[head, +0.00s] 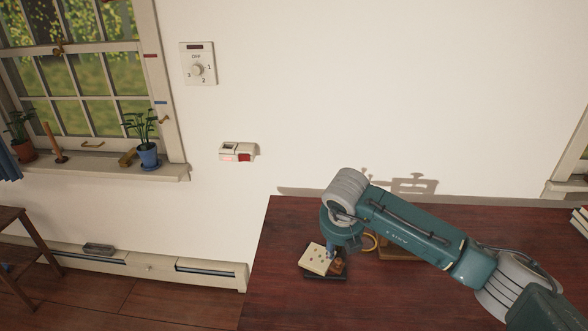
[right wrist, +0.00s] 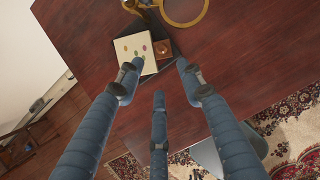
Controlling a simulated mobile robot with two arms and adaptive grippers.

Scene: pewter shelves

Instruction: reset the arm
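My right arm comes in from the right in the head view, and its gripper (head: 338,243) points down over the dark red table (head: 285,225). In the right wrist view the blue fingers of the right gripper (right wrist: 158,78) are spread apart with nothing between them. Beyond the fingertips lies a cream block with coloured dots (right wrist: 134,53), also in the head view (head: 314,259). It rests on a dark tray (head: 322,277) beside a small brown wooden block (right wrist: 162,49). My left gripper is in neither view.
A gold ring-shaped thing (right wrist: 184,8) lies close behind the tray, partly hidden by my arm in the head view. Books (head: 580,222) sit at the table's far right. A wall dial (head: 197,68) and a small wall box (head: 238,152) are at the back. The table's front left is bare.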

